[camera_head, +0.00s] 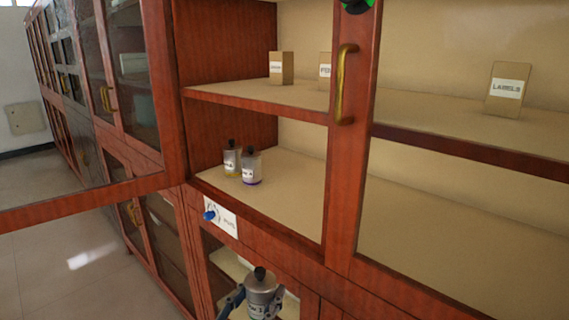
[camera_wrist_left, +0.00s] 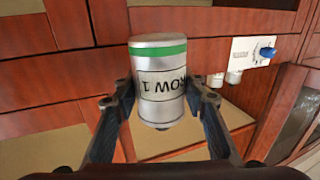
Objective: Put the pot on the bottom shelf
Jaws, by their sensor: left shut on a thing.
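The pot (camera_head: 262,287), a small grey cylinder with a black knob on its lid, is at the bottom of the head view. In the left wrist view the pot (camera_wrist_left: 160,60) shows a green band and a label with black letters. My left gripper (camera_head: 258,300) is shut on the pot, one finger on each side. It holds the pot in front of the cabinet, lower than the bottom shelf (camera_head: 310,205) in the picture. That shelf is tan with a red-brown front edge. My right gripper is not in view.
Two similar pots, one with a yellow band (camera_head: 232,158) and one with a purple band (camera_head: 251,168), stand at the shelf's left end. The shelf is bare to their right. A brass handle (camera_head: 344,85) is on the upright post. Small boxes stand on the shelf above.

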